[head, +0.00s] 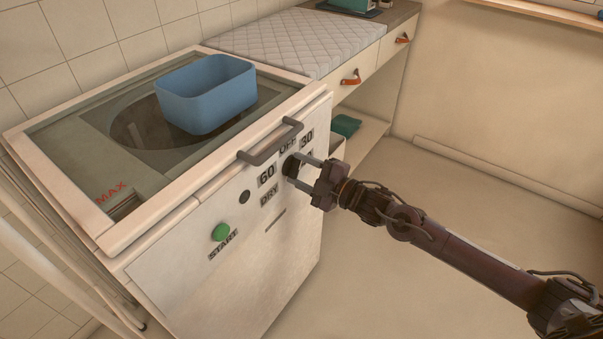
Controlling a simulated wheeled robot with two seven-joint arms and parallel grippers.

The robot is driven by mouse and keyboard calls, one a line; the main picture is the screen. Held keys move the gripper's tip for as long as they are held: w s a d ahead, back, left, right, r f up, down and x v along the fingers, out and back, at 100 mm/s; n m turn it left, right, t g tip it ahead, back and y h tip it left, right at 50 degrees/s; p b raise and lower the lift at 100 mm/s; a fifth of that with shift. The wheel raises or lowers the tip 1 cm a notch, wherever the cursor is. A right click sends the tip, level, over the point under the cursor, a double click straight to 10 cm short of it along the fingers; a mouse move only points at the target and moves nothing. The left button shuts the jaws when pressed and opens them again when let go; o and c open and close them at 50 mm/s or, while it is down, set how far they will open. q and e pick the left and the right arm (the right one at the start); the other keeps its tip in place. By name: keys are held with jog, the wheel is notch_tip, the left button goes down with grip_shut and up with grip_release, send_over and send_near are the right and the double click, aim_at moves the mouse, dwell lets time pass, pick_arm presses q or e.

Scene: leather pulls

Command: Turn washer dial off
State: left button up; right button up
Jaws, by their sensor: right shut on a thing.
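The white washer (225,272) stands at the left with its control front facing me. Its dark dial (291,165) sits on the upper right of that front, among the labels OFF, 30, 60 and DRY. My right gripper (298,168) is at the dial with its fingers shut on it. The gripper hides part of the dial and a label to its right, so I cannot tell where the dial points. My left gripper is not in view.
A grey handle (270,142) juts out just above the dial. A blue tub (207,95) stands on the washer's lid. A green START button (221,232) is lower left. Drawers with leather pulls (351,78) are behind. The floor at right is clear.

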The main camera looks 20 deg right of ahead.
pick_arm(q)
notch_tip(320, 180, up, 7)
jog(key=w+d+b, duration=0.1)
jog(key=b, duration=0.1)
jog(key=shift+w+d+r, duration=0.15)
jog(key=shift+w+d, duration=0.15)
pick_arm(e)
jog(key=shift+f+n, duration=0.1)
jog(key=shift+n, duration=2.8)
jog(key=o, duration=1)
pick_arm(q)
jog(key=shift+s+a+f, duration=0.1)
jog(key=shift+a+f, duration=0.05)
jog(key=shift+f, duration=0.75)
pick_arm(e)
jog(key=v, duration=0.7)
jog(key=shift+s+d, duration=0.25)
jog(key=shift+s, duration=0.1)
